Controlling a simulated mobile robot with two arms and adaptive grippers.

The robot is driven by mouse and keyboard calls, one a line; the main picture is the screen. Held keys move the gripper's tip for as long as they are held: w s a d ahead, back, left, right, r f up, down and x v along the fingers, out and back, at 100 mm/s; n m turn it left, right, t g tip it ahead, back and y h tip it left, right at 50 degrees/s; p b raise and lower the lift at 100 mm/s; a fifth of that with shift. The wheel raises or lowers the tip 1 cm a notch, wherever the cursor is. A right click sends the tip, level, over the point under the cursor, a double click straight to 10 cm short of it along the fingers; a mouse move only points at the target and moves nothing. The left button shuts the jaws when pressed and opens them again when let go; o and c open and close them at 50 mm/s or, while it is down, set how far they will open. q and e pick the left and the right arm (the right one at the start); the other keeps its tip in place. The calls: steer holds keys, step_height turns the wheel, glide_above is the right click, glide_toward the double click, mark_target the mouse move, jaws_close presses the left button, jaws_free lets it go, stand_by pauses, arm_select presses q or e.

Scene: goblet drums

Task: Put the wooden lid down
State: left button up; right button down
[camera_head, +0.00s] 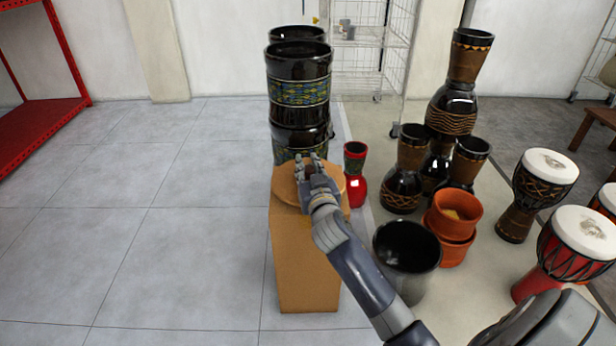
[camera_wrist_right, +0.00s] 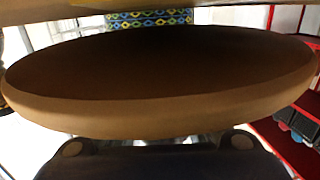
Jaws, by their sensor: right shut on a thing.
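The round wooden lid (camera_head: 338,184) is light brown and is over the top of a tall tan box-like stand (camera_head: 308,255) in the head view. My right gripper (camera_head: 309,164) is at the lid's top, shut on it, and its fingers hide part of the grip. In the right wrist view the lid (camera_wrist_right: 160,118) fills most of the picture as a wide disc, with dark gripper parts along the bottom edge. Whether the lid touches the stand I cannot tell. My left gripper is not in view.
Tall black drums with a patterned band (camera_head: 298,92) stand right behind the stand. A small red drum (camera_head: 355,178) is close on its right. A black pot (camera_head: 408,250), orange pots (camera_head: 452,225) and several goblet drums crowd the right. The floor (camera_head: 130,240) at left is clear.

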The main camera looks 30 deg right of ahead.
steer(key=shift+f+b, duration=0.3)
steer(key=shift+f, duration=0.65)
steer(key=c, duration=1.8)
jaws_free()
steer(key=shift+f, duration=0.1)
steer(key=shift+c, duration=0.2)
steer(key=o, duration=0.5)
